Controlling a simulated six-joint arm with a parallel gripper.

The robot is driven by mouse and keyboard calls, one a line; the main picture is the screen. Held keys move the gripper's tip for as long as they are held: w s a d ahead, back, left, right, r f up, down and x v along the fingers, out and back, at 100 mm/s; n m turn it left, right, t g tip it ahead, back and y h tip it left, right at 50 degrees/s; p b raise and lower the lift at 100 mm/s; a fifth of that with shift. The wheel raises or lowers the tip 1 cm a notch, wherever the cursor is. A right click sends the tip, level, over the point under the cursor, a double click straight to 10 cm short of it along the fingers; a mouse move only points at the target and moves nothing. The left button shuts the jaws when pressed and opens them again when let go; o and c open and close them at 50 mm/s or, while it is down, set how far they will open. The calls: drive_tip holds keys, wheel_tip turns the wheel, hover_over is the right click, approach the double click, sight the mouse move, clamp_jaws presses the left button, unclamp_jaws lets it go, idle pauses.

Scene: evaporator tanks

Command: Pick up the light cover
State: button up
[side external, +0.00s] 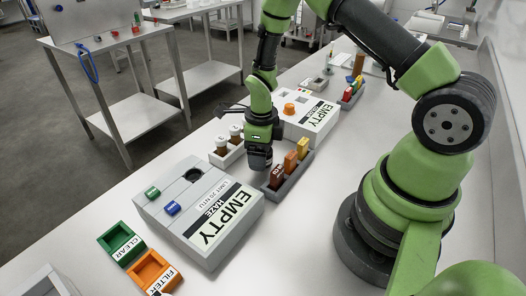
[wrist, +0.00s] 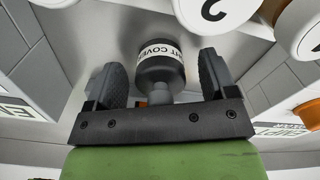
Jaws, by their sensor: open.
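The light cover (wrist: 162,70) is a dark grey cylinder with a narrower neck and a white label, partly legible as "LIGHT COVER". In the wrist view it stands between the two fingers of my gripper (wrist: 162,78). The fingers are open on either side of it, with a small gap showing at each side. In the side external view my gripper (side external: 259,152) points down between the white-capped vials and the rack of coloured blocks.
White-capped vials (side external: 222,143) stand close on the left, and a grey rack (side external: 275,190) with coloured blocks on the right. A grey HAZE box (side external: 200,215) is in front; another EMPTY box (side external: 306,118) is behind. Green (side external: 120,243) and orange (side external: 152,270) trays lie at front left.

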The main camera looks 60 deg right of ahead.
drive_tip(key=shift+f, duration=0.15)
drive_tip(key=c, duration=1)
drive_tip(key=shift+r, duration=0.45)
wheel_tip(320, 180, up, 8)
drive_tip(key=shift+w+a+r, duration=0.1)
drive_tip(key=shift+w+r, duration=0.05)
drive_tip(key=w+a+r+n, duration=0.1)
drive_tip(key=w+a+n, duration=0.1)
drive_tip(key=a, duration=0.3)
drive_tip(key=w+a+r+n, duration=0.1)
drive_tip(key=a+n, duration=0.1)
drive_tip(key=a, duration=0.3)
drive_tip(key=w+a+r+n, duration=0.1)
drive_tip(key=w+a+n, duration=0.1)
drive_tip(key=a, duration=0.3)
drive_tip(key=shift+w+a+r, duration=0.15)
drive_tip(key=shift+w+a, duration=0.15)
drive_tip(key=shift+a, duration=0.1)
